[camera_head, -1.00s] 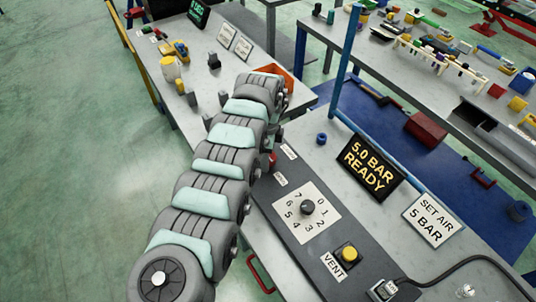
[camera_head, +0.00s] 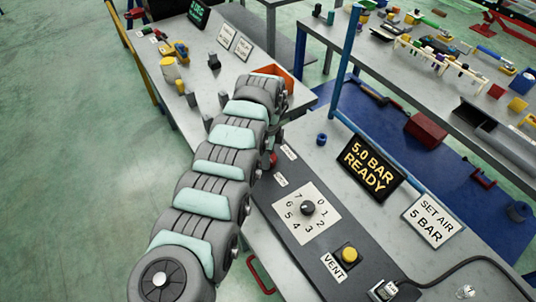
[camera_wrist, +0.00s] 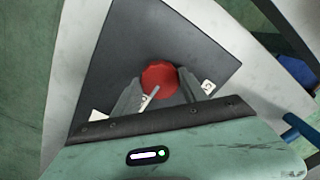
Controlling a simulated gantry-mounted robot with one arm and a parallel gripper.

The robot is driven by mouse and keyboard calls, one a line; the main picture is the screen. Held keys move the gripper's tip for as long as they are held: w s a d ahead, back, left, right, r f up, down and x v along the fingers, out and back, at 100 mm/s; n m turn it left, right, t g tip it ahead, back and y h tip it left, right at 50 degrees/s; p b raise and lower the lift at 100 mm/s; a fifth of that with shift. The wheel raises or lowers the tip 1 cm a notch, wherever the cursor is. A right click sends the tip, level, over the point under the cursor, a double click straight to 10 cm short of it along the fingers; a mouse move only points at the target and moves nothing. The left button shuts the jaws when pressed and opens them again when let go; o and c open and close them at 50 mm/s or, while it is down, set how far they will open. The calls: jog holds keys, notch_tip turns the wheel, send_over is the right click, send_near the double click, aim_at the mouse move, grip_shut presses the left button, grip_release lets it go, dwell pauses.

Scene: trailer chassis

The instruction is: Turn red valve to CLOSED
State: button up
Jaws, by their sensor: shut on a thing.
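The red valve (camera_wrist: 160,74) is a round red knob on a dark panel in the wrist view. My gripper (camera_wrist: 160,82) has one finger on each side of it and is shut on it. A thin light-grey bar runs from the knob toward the lower left. In the head view a little of the red valve (camera_head: 271,160) shows beside my arm, which hides most of my gripper.
The dark panel (camera_head: 268,204) also carries a numbered dial (camera_head: 307,208) and a yellow VENT button (camera_head: 348,254). A display (camera_head: 369,168) reads 5.0 BAR READY. A sign (camera_head: 433,219) reads SET AIR 5 BAR. A blue post (camera_head: 346,62) stands behind.

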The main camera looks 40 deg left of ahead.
jog(key=shift+r+n+p, duration=0.15)
jog(key=shift+n+p, duration=0.25)
jog(key=shift+p, duration=0.1)
jog(key=shift+c, duration=0.2)
jog(key=shift+n+p, duration=0.3)
jog(key=shift+p, duration=0.05)
jog(key=shift+r+n+p, duration=0.15)
jog(key=shift+n+p, duration=1.05)
jog(key=n+p, duration=0.2)
jog(key=n, duration=0.2)
jog(key=shift+p, duration=0.4)
jog(key=n, duration=0.5)
jog(key=shift+f, duration=0.3)
jog(key=n+b, duration=0.1)
jog(key=n, duration=0.3)
jog(key=shift+n, duration=0.7)
jog(key=o, duration=1.4)
jog(key=shift+c, duration=0.2)
